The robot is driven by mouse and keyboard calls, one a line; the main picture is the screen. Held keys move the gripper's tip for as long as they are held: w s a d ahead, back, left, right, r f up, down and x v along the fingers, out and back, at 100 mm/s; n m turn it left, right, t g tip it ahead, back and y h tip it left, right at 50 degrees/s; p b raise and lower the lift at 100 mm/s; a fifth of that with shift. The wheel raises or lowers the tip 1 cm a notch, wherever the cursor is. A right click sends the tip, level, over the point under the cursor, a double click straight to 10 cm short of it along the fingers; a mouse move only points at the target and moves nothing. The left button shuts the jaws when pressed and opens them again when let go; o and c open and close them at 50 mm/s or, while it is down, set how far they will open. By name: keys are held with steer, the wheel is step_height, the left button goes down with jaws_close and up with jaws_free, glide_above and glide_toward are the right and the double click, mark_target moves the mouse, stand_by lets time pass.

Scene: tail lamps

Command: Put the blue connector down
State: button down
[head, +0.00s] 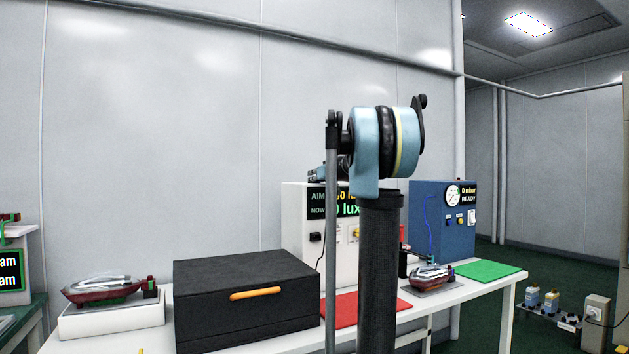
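I cannot make out the blue connector. A thin blue cable (428,215) hangs on the front left of the blue tester (444,225), and its lower end is too small to read. My arm's light-blue joint and dark column stand in the middle of the head view and cover part of the bench. A small blue-grey and dark part shows behind the joint on its left, probably more of my arm. I do not see my gripper's fingers, so what they hold does not show.
A red tail lamp (432,278) lies by a green mat (487,269). Another lamp (104,289) rests on a white stand (112,319) at left. A black box (246,305), a red mat (340,309) and a white tester (298,222) crowd the bench. The green mat is bare.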

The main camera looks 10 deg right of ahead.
steer(key=c, duration=1.3)
jaws_free()
steer(key=shift+r, duration=0.25)
steer(key=v, duration=1.2)
steer(key=shift+r, duration=0.3)
